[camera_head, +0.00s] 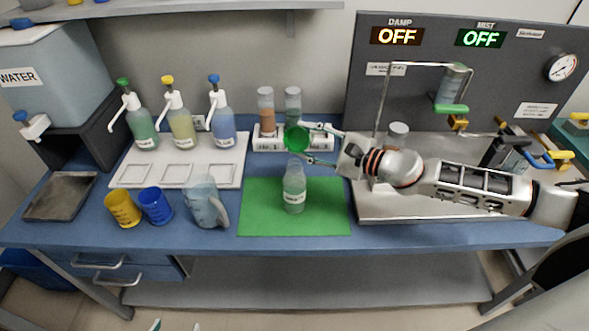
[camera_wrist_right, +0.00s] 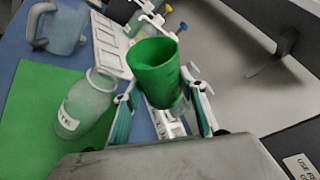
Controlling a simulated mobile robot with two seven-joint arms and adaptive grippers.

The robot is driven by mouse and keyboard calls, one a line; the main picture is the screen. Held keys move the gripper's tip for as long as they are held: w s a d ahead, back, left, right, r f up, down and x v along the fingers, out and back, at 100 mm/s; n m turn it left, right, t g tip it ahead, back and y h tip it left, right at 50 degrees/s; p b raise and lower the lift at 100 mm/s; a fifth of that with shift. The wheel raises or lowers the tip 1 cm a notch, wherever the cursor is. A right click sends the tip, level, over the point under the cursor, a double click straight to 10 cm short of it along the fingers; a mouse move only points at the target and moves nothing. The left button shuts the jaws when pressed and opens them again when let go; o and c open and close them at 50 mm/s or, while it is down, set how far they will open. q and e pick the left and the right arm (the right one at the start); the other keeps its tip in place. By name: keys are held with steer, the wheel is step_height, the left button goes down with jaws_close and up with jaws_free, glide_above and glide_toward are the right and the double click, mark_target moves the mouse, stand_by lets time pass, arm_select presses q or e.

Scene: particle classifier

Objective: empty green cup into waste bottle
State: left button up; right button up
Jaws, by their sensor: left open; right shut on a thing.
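The green cup (camera_head: 296,138) is held in the air by my right gripper (camera_head: 305,143), whose arm reaches in from the right. In the right wrist view the cup (camera_wrist_right: 154,72) sits between both fingers with its rim toward the top; I cannot make out its contents. The waste bottle (camera_head: 294,190) stands upright on the green mat (camera_head: 260,215), just below the cup in the head view. Its open mouth shows left of the cup in the right wrist view (camera_wrist_right: 85,105). Only the fingertips of my left gripper (camera_head: 175,326) show at the bottom edge, open and empty.
A clear jug (camera_head: 205,205), a blue cup (camera_head: 155,206) and a yellow cup (camera_head: 122,208) stand left of the mat. A rack (camera_head: 272,143) with two sample jars is behind the cup. Pump bottles stand on a white tray (camera_head: 130,175). The mat around the bottle is clear.

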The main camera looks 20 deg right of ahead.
steer(key=shift+d, duration=0.15)
arm_select(q)
steer(key=shift+d+f+b, duration=0.35)
steer(key=shift+d+b, duration=0.05)
steer(key=shift+d, duration=0.05)
arm_select(e)
steer(key=shift+r+n, duration=0.15)
steer(key=shift+n, duration=0.15)
arm_select(q)
steer(key=shift+f, duration=0.15)
steer(key=shift+w+d+f+b, duration=0.1)
steer(key=shift+b, duration=0.3)
arm_select(e)
steer(key=shift+r, duration=0.1)
steer(key=shift+n, duration=0.3)
steer(key=shift+r+t+b, duration=0.1)
steer(key=shift+t+b, duration=0.2)
steer(key=shift+b, duration=0.15)
steer(key=shift+r+n+b, duration=0.2)
steer(key=shift+n+b, duration=0.2)
steer(key=shift+b, duration=0.25)
arm_select(q)
steer(key=f, duration=0.3)
steer(key=shift+s+f, duration=0.15)
steer(key=shift+s, duration=0.1)
arm_select(e)
steer(key=shift+r, duration=0.1)
